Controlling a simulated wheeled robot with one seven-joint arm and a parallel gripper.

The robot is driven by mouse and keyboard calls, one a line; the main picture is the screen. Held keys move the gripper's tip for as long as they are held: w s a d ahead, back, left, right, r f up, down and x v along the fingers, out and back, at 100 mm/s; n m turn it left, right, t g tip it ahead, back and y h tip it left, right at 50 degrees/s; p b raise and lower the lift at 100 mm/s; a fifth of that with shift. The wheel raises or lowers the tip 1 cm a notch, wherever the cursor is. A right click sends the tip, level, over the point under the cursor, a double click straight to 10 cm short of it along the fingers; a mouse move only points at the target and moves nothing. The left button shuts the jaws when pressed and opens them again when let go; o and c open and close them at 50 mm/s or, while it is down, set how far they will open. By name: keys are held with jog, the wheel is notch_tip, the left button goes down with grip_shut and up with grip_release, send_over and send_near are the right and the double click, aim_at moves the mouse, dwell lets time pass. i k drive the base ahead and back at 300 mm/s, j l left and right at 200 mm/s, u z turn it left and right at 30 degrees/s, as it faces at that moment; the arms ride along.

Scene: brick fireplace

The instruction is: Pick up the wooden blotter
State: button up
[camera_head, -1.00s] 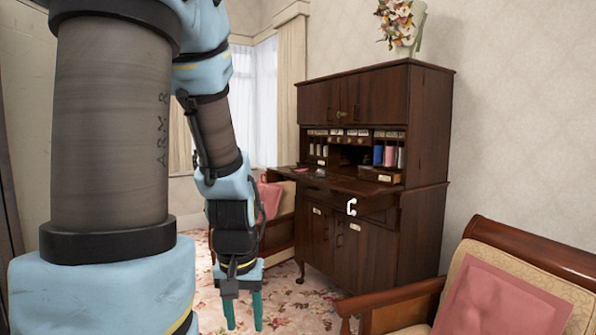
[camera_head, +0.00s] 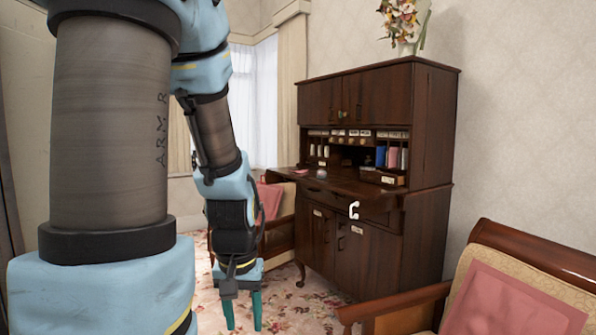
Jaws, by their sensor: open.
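I cannot pick out the wooden blotter for certain. A few small things lie on the fold-down desk flap (camera_head: 345,185) of the dark wooden cabinet, among them a small greyish object (camera_head: 321,173) and a flat pinkish one (camera_head: 299,171). They are too small to identify. My gripper (camera_head: 243,311) hangs pointing down at the lower left, over the floral carpet. Its two green fingers are apart with nothing between them. It is left of the cabinet, lower than the flap and well apart from it.
The cabinet (camera_head: 432,130) has pigeonholes with books (camera_head: 392,157) and a flower vase (camera_head: 407,30) on top. A white hook-shaped thing (camera_head: 353,210) shows below the flap. An armchair with a pink cushion (camera_head: 515,302) is at lower right; another chair (camera_head: 271,200) is left of the cabinet. Open carpet (camera_head: 290,300) lies between.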

aim_at(299, 169)
jog(key=i+l, duration=0.1)
jog(key=i, duration=0.6)
jog(key=i+l, duration=0.1)
jog(key=i, duration=0.55)
jog(key=i+l+u, duration=0.1)
jog(key=i, duration=0.6)
